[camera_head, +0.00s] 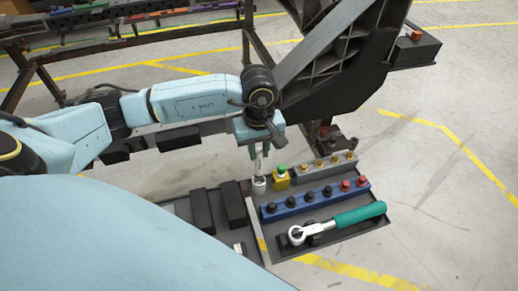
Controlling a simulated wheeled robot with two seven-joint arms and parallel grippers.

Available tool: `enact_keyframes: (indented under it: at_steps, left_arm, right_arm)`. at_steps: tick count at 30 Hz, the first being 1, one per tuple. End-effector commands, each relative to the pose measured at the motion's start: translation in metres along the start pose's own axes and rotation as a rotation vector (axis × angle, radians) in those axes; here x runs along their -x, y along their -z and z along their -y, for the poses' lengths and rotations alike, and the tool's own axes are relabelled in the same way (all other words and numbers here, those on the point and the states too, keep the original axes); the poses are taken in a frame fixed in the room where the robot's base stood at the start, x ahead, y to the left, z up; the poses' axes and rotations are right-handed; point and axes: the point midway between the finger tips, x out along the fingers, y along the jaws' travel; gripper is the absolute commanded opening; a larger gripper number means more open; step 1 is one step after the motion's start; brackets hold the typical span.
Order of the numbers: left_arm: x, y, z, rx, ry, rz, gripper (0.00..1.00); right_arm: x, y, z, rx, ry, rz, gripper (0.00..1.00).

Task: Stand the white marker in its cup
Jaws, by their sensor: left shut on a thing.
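My left gripper (259,151) points down over the tray and is shut on a slim pale upright thing, which looks like the white marker (258,164). Most of the marker is hidden by the fingers. A small pale grey cup (259,186) stands directly below, at the tray's back left. The marker's lower end is at the cup's mouth, but it is too small to tell whether it is inside. My right gripper is not in view.
The dark tray (372,228) holds a yellow block with a green button (281,177), a grey block with brass knobs (325,167), a blue rail with black and red knobs (315,199) and a green-handled ratchet (350,217). A large black chassis frame (345,60) rises close behind.

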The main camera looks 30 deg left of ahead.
Motion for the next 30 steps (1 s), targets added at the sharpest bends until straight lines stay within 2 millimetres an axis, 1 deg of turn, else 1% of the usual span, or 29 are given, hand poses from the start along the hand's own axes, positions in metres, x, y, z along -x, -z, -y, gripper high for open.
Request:
enact_keyframes:
  at_steps: [8, 24, 30]
  left_arm:
    - [-0.002, 0.000, 0.000, 0.000, -0.001, 0.000, 0.00]
    - [-0.030, 0.001, 0.000, 0.001, 0.000, -0.001, 0.00]
    - [-0.042, 0.001, 0.000, 0.001, 0.000, -0.001, 0.00]
  right_arm:
    - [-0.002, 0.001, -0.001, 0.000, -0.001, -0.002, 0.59]
    - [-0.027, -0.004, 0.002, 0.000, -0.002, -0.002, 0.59]
    - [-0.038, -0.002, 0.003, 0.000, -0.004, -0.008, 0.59]
